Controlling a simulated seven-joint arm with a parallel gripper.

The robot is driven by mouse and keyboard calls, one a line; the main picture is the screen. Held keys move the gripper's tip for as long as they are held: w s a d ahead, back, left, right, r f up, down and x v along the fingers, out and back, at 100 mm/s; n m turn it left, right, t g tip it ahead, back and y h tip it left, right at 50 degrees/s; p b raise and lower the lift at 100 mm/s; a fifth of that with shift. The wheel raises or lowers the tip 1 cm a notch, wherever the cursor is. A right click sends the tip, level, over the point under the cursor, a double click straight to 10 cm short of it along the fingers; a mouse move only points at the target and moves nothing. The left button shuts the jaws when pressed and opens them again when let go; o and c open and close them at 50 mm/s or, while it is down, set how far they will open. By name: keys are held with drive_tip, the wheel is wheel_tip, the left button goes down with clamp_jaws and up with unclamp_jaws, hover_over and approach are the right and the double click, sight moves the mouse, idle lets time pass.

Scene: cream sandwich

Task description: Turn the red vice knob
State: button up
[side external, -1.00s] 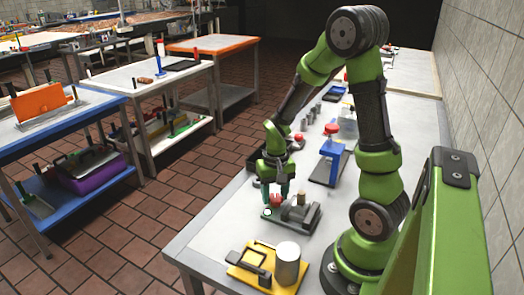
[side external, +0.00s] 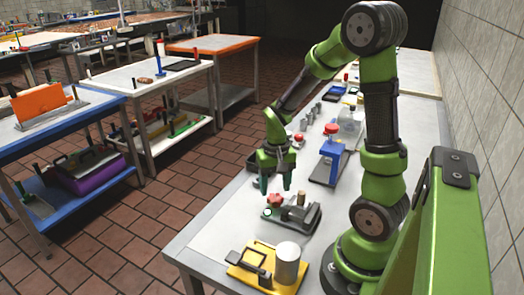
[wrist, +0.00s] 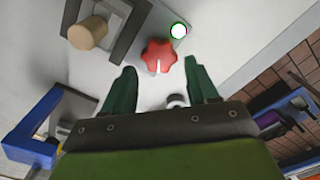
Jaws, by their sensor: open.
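The red vice knob (side external: 274,200) sits at the left end of a dark grey vice (side external: 305,217) on the table. In the wrist view the star-shaped knob (wrist: 159,56) lies just beyond my fingertips, roughly centred between them, with a pale slot at its near edge. My gripper (side external: 276,188) is open and empty, pointing down above the knob; its green fingers (wrist: 161,75) stand apart on either side and do not appear to touch it. A wooden peg (wrist: 88,33) rises from the vice. A white disc ringed in green (wrist: 179,31) is beside the knob.
A yellow fixture (side external: 262,272) with a grey cylinder (side external: 287,262) stands at the table's front. A blue press with a red top (side external: 331,150) stands behind the vice. The table's left edge is close to the knob.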

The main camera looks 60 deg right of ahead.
sight(274, 196)
wheel_tip(274, 196, up, 14)
idle(0.3)
drive_tip(key=shift+f, duration=0.1)
drive_tip(key=s+a+r+n+t+y, duration=0.1)
drive_tip(key=a+r+n+t, duration=0.1)
drive_tip(key=a, duration=0.5)
drive_tip(key=s+a+r+n+t+y, duration=0.1)
drive_tip(key=s+a+r+n+t, duration=0.1)
drive_tip(key=a+t, duration=0.3)
drive_tip(key=a+n, duration=0.1)
drive_tip(key=a, duration=0.2)
drive_tip(key=shift+a+r, duration=0.15)
drive_tip(key=shift+a, duration=0.15)
